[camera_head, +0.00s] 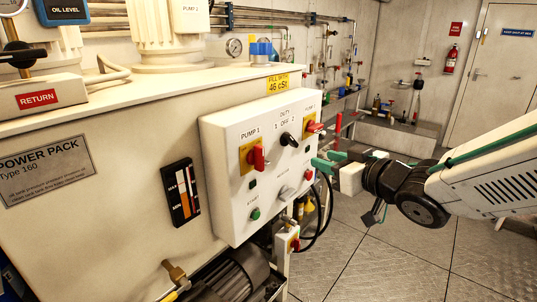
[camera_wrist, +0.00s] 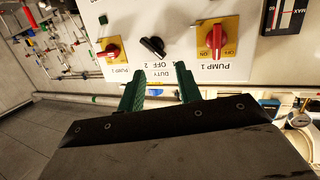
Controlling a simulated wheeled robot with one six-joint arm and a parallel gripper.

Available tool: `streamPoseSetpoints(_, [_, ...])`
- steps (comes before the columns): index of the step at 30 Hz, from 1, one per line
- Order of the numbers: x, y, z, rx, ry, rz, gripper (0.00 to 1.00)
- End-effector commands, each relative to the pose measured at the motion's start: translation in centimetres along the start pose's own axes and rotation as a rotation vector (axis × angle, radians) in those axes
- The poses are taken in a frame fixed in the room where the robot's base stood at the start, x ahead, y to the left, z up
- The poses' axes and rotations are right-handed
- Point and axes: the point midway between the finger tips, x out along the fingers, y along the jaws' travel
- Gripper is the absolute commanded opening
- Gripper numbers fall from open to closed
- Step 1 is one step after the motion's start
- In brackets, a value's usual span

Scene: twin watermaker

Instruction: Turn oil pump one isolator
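The pump 1 isolator is a red handle (camera_head: 257,157) on a yellow plate, at the upper left of the white control box (camera_head: 228,197). In the wrist view the picture is upside down, and this isolator (camera_wrist: 215,40) is at the upper right with its handle upright. My gripper (camera_head: 322,160) is at the right side of the box, apart from the isolator. In the wrist view, my gripper (camera_wrist: 160,69) has its two green fingers spread and nothing between them. They point toward the panel near the DUTY label, to the left of the isolator.
The black duty selector (camera_head: 288,139) and the red pump 2 isolator (camera_head: 314,127) are on the same panel. A green start button (camera_head: 255,214) is below. Black cables (camera_head: 326,205) hang from the box's right side. The floor (camera_head: 350,255) to the right is clear.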

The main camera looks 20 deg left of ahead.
Motion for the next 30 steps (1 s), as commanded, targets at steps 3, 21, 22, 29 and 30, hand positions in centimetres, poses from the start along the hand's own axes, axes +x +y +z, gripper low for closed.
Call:
streamPoseSetpoints(3, [2.0,-4.4,-0.4,0.016,0.102,-0.170,0.35])
streamPoseSetpoints(21, [8.2,-9.4,-2.2,0.039,0.187,-0.304,0.35])
streamPoseSetpoints(22, [8.5,-9.5,-2.2,0.039,0.186,-0.304,0.35])
streamPoseSetpoints(29, [9.8,-9.8,-2.5,0.039,0.185,-0.301,0.35])
streamPoseSetpoints(30, [9.8,-9.8,-2.5,0.039,0.185,-0.301,0.35])
